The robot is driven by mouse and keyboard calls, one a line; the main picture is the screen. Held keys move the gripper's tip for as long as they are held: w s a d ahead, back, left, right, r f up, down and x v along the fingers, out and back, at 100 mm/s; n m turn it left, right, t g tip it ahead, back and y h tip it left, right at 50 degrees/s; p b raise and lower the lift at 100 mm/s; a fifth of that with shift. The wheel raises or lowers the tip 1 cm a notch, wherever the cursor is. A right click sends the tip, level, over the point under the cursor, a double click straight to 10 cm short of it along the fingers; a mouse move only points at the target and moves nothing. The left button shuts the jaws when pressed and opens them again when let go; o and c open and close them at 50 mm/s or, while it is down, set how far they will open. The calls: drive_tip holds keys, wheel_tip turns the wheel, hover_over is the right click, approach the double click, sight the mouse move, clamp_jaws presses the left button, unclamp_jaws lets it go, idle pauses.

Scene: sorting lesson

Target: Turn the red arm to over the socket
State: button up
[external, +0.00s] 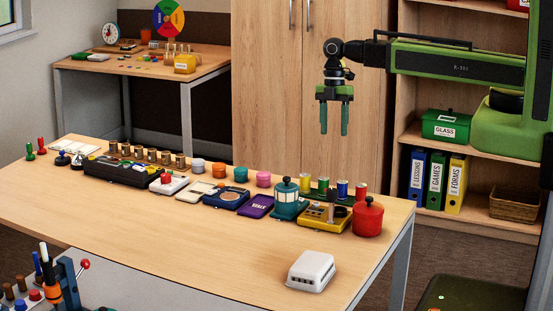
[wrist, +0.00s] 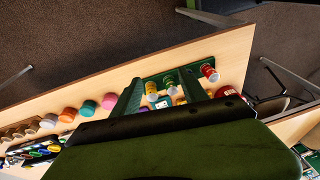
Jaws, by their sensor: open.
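My gripper (external: 334,118) points down, open and empty, with two green fingers apart. It hangs high above the far right part of the table; nothing is between its fingertips. In the wrist view my gripper (wrist: 160,76) shows its fingers over the table's row of items. I cannot surely pick out the red arm. A blue stand (external: 66,285) at the lower left carries a lever with a red ball (external: 84,264). A white box (external: 311,271) with small dark marks along its front lies at the table's near right. I cannot tell which thing is the socket.
The wooden table (external: 240,262) bears a long row of items. A red pot (external: 367,216), a yellow device (external: 324,216), a teal lantern-like pot (external: 288,198) and several coloured cylinders stand at its right. The table's near middle is clear. Shelves (external: 410,105) stand behind at right.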

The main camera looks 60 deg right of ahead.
drive_tip(key=m, duration=0.2)
wheel_tip(320, 180, up, 13)
drive_tip(key=m+t+h+p, duration=0.1)
drive_tip(key=m+h+p, duration=0.2)
drive_tip(key=m+p, duration=1.05)
hover_over(333, 190)
wheel_tip(333, 190, down, 18)
drive_tip(key=b, duration=1.8)
drive_tip(key=shift+f, duration=0.1)
